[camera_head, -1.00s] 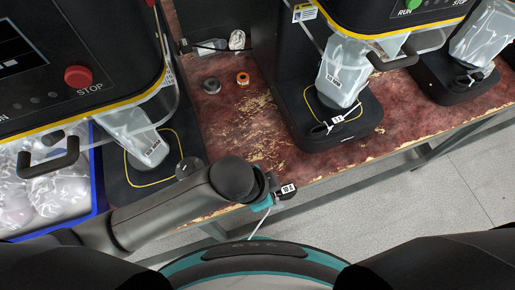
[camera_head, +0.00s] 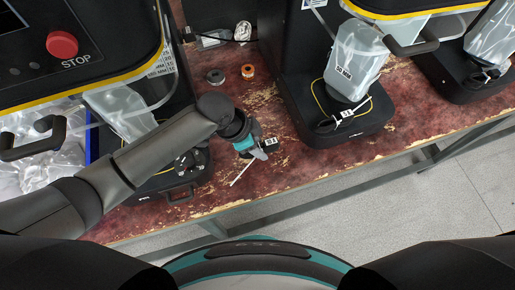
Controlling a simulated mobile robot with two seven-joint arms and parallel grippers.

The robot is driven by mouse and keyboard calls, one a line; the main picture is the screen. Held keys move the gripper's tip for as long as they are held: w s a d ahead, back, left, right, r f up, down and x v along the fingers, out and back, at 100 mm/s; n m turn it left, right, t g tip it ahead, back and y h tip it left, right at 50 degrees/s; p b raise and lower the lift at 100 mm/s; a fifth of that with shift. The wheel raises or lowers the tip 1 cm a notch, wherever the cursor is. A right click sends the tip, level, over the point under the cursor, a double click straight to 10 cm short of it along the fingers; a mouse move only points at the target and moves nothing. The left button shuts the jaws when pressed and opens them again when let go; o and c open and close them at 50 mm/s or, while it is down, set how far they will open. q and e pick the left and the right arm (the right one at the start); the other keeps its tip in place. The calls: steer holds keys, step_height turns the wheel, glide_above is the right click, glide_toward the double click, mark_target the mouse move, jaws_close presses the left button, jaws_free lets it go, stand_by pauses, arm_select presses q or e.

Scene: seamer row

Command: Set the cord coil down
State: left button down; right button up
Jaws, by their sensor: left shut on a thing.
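My left gripper (camera_head: 262,152) is over the red worn tabletop, between two machines. It is shut on a small black piece with a white label (camera_head: 270,141). A thin white strip (camera_head: 240,173) sticks out below the fingers toward the front edge. The fingers hide much of the held thing, and I cannot tell whether it touches the table. A small white coiled thing (camera_head: 242,32) that looks like a cord coil lies at the back of the table, apart from the gripper. My right gripper is not in view.
Machines with black bases (camera_head: 350,133) flank the spot. The table's front edge is close, with floor beyond. Clear tabletop lies right of the gripper.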

arm_select(q)
steer(key=shift+w+f+b, duration=0.2)
steer(key=shift+f+b, duration=0.2)
steer(key=shift+f, duration=0.85)
steer(key=shift+f, duration=0.1)
steer(key=shift+c, duration=1.7)
jaws_free()
steer(key=shift+f, duration=0.1)
steer(key=p+v, duration=0.2)
steer(key=v, duration=0.6)
steer(key=shift+p, duration=0.35)
steer(key=shift+d, duration=0.1)
